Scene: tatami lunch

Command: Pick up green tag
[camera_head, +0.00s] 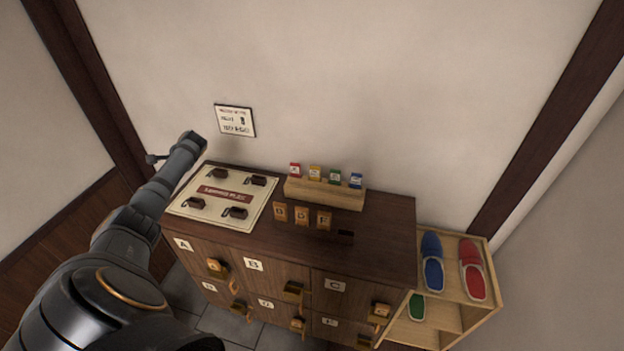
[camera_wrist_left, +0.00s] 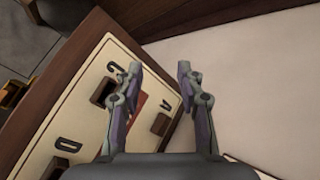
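The green tag (camera_head: 334,177) stands upright in a light wooden rack (camera_head: 325,193) on the cabinet top, between a yellow tag (camera_head: 315,172) and a blue tag (camera_head: 355,181). A red tag (camera_head: 295,170) is at the rack's left end. My left arm reaches in from the left in the head view. In the left wrist view my left gripper (camera_wrist_left: 158,72) is open with nothing between its fingers, over the cream board's edge near the wall. It is well left of the rack. The green tag is not in the wrist view. My right gripper is not in view.
The cream board (camera_head: 225,212) with several dark blocks lies on the cabinet top's left. Several orange tags (camera_head: 301,215) stand in front of the rack. A framed sign (camera_head: 235,120) hangs on the wall behind. A shelf (camera_head: 450,310) with slippers stands right.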

